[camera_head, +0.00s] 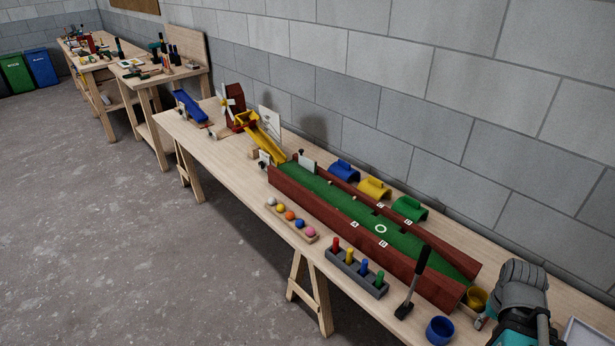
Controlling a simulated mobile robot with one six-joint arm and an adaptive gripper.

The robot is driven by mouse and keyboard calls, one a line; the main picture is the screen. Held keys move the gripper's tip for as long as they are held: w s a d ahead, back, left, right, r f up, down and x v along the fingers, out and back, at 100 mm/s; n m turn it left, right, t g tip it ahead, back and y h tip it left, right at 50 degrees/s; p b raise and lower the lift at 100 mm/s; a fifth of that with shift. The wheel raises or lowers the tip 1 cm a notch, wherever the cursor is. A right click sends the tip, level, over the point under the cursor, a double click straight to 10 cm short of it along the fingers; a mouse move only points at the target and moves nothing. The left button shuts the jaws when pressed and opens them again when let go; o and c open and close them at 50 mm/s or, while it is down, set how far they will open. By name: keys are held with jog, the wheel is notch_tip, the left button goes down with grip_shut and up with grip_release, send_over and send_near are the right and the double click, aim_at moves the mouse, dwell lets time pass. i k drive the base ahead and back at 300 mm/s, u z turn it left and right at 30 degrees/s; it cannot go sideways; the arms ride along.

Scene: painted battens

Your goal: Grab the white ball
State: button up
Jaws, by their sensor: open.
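The white ball (272,201) sits at the far left end of a small wooden ball rack (296,227). The rack stands on the near edge of the long workbench, in front of the red wall of the green lane. Yellow, orange, blue and pink balls sit beside the white one in a row. Part of my arm shows at the lower right corner, well away from the ball. I cannot make out my gripper's fingers in this view.
The green lane (329,193) with red side walls fills the bench middle. A grey peg holder (357,273), a black-handled mallet (413,282) and a blue cup (440,330) stand to the rack's right. Bare bench top lies left of the rack.

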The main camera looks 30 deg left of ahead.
aim_at(272, 201)
jog(key=u, duration=1.7)
jog(key=i, duration=0.55)
jog(key=u, duration=0.65)
jog(key=i, duration=1)
jog(key=z, duration=0.65)
